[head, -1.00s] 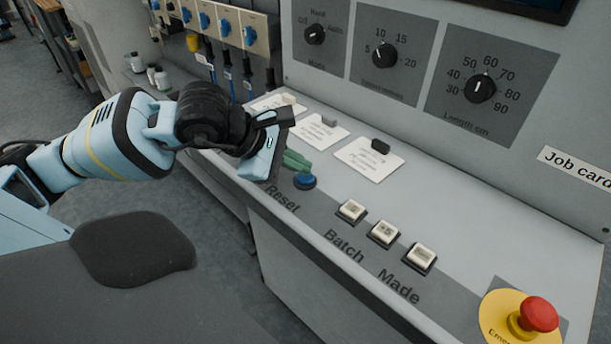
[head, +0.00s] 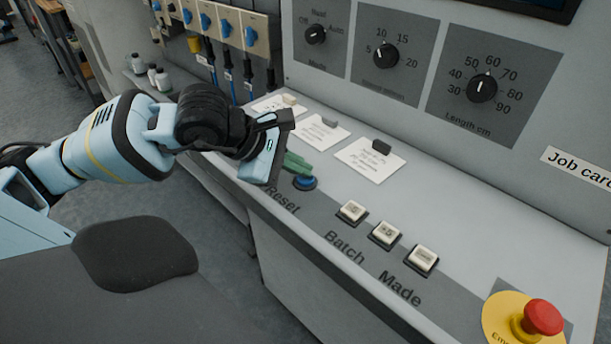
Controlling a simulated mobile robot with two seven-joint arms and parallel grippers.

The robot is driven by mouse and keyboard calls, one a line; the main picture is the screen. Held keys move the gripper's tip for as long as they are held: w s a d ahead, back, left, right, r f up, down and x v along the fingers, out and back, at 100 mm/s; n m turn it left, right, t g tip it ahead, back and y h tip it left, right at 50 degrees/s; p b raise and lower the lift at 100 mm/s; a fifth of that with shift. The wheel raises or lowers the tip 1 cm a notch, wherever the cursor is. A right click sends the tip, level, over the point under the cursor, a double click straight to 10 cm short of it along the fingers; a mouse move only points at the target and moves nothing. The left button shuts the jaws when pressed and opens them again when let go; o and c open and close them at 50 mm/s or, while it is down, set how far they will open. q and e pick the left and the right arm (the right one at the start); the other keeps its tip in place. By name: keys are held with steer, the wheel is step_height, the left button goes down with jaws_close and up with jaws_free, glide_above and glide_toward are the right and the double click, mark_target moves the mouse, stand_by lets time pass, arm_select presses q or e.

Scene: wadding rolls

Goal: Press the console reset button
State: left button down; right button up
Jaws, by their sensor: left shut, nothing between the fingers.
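The blue round reset button (head: 305,183) sits on the console's sloping front strip, just above the printed word Reset (head: 282,200). My left gripper (head: 304,166) reaches in from the left. Its green fingers are shut and empty, and their tips show right behind the button in the head view. A small gap seems to show between tips and button, but I cannot tell the height between them. The button's top is in view and uncovered. My right gripper is not in view.
White Batch and Made buttons (head: 385,234) run along the strip to the right. A red emergency stop (head: 542,317) on a yellow base is at the lower right. Printed cards (head: 369,160) lie behind. A panel with dials (head: 481,88) rises at the back.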

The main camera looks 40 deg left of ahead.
mark_target(299, 178)
arm_select(q)
steer(key=shift+f, duration=0.2)
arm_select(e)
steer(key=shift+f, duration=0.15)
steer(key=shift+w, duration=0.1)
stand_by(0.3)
arm_select(q)
steer(key=shift+r, duration=0.85)
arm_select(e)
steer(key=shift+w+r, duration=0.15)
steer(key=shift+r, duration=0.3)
arm_select(q)
steer(key=shift+r+p, duration=0.1)
steer(key=shift+p, duration=0.2)
